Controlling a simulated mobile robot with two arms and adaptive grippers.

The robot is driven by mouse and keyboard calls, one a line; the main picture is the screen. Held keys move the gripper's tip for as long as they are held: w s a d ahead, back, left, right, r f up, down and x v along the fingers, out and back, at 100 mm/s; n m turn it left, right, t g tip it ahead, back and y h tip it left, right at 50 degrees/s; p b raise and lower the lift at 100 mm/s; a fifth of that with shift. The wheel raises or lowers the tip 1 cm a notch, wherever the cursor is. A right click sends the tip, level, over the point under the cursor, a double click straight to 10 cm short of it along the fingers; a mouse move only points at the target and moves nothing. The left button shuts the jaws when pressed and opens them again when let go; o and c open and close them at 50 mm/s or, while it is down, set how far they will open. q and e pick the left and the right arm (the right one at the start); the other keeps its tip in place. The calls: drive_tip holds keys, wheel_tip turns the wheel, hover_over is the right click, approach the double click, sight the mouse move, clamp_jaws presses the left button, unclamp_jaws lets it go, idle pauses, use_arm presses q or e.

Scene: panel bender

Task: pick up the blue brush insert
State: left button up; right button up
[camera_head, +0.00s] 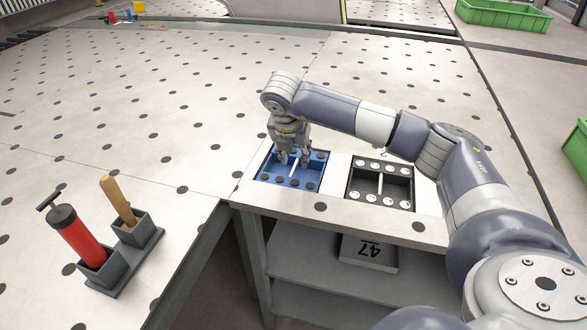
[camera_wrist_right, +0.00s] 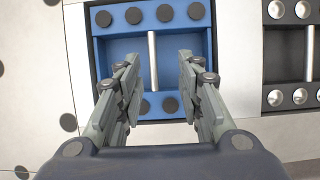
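The blue brush insert (camera_head: 309,181) sits in a recess of the light table top, with dark round brushes along two sides and a pale bar across its middle. It also shows in the right wrist view (camera_wrist_right: 120,47). My right gripper (camera_head: 294,160) is above it, fingers pointing down. In the right wrist view its two fingers (camera_wrist_right: 158,62) are open, one on each side of the pale bar (camera_wrist_right: 152,60), with nothing between them but the bar's line. I cannot tell how far above the bar the fingertips are. My left gripper is not in view.
A black insert (camera_head: 380,185) with silvery round pieces lies in the recess to the right. A holder (camera_head: 130,262) with a red pump (camera_head: 77,238) and a wooden-handled tool (camera_head: 118,200) stands at the left.

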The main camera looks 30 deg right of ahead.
sight(293, 168)
drive_tip(key=shift+w+f, duration=0.4)
drive_tip(key=shift+f, duration=0.35)
drive_tip(key=x, duration=0.1)
drive_tip(key=p+x, duration=0.1)
drive_tip(key=x, duration=0.1)
drive_tip(key=p+x, duration=0.1)
drive_tip(key=shift+a+f, duration=0.25)
drive_tip(key=shift+a, duration=0.05)
drive_tip(key=shift+w+d+f, duration=0.1)
drive_tip(key=shift+f, duration=0.1)
drive_tip(key=c, duration=0.4)
clamp_jaws()
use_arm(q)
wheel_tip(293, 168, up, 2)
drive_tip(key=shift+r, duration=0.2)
